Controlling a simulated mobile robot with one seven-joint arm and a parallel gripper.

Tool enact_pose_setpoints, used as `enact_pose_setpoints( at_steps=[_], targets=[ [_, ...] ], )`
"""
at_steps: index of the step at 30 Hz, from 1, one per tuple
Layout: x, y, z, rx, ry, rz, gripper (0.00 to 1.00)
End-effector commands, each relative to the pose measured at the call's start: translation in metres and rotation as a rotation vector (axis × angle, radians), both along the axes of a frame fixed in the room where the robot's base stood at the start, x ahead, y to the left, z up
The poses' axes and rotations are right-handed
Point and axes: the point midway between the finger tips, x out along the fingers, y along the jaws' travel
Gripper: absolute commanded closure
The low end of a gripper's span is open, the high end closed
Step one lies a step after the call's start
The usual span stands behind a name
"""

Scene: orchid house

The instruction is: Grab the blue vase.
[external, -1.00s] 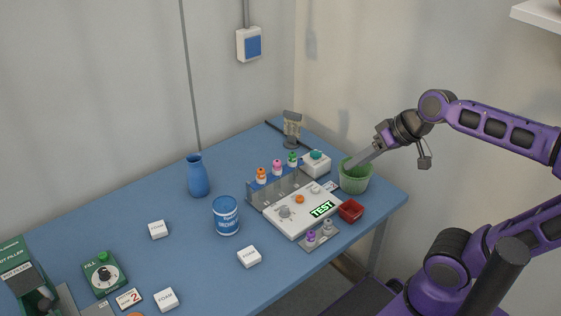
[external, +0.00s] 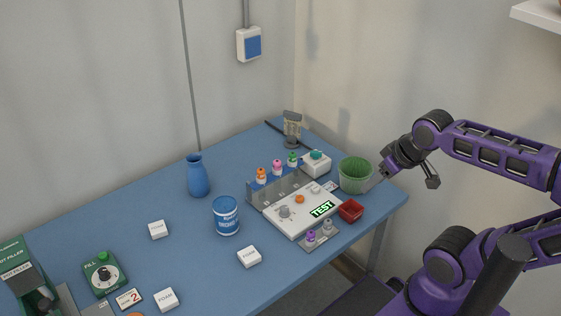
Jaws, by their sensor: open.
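The blue vase (external: 198,178) stands upright near the back edge of the blue table, left of the middle. It has a narrow neck and a wider body, and nothing touches it. My gripper (external: 369,187) is at the table's right end, beside the green pot and far to the right of the vase. It is open and tilted down to the left. Its fingertips are small and partly against the pot in this view.
White foam blocks (external: 249,257) are scattered about. The table around the vase is clear.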

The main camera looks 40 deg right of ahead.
Motion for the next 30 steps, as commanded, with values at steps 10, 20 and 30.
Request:
enact_pose_setpoints(
  at_steps=[10,20,30],
  targets=[
    [0.000,0.000,0.000,0.001,0.000,0.000,0.48],
    [0.000,0.000,0.000,0.001,0.000,0.000,0.00],
    [0.022,-0.001,0.006,0.108,-0.046,-0.058,0.00]
  ],
)
